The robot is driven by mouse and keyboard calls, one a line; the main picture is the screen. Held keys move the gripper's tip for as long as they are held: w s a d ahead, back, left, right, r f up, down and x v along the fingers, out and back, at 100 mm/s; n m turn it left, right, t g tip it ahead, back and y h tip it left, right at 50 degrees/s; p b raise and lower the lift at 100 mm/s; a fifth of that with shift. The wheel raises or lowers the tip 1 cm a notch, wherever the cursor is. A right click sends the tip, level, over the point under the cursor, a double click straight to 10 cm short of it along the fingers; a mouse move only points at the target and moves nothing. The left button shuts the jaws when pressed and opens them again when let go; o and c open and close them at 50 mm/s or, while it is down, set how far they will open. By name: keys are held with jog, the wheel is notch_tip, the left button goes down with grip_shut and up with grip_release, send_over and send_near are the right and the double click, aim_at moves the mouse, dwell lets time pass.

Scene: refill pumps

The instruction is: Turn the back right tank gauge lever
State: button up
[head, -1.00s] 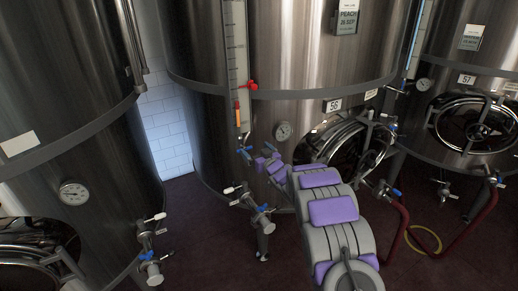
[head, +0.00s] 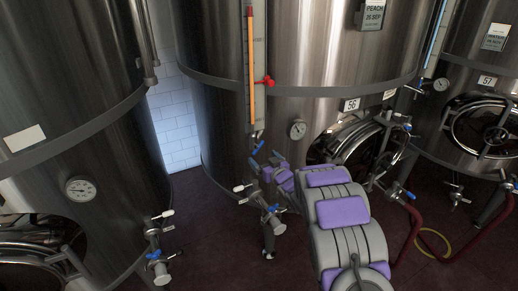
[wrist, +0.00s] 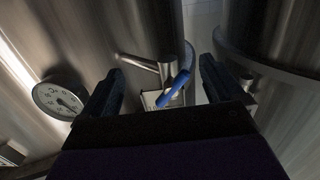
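The tank gauge is a tall vertical tube (head: 252,70) on the middle tank marked 56, with a long orange column in it and a red fitting at its right. A blue lever (head: 257,148) sits at the foot of the tube. In the wrist view the blue lever (wrist: 174,90) is tilted on a metal valve, between and beyond my two dark fingers. My gripper (wrist: 160,68) is open, its fingers apart on either side of the lever; I cannot tell whether either touches it. In the head view my gripper (head: 268,168) is small, just below the lever.
A round dial (head: 297,129) is right of the gauge; a dial (wrist: 58,98) is left of my fingers. A valve with blue and white handles (head: 262,203) stands below my gripper. A red hose (head: 408,232) lies at the right. Dark floor is clear at the lower middle.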

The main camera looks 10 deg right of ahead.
jog(key=d+p+v, duration=0.1)
jog(key=v, duration=1.5)
jog(key=shift+d+r, duration=0.2)
dwell(1.3)
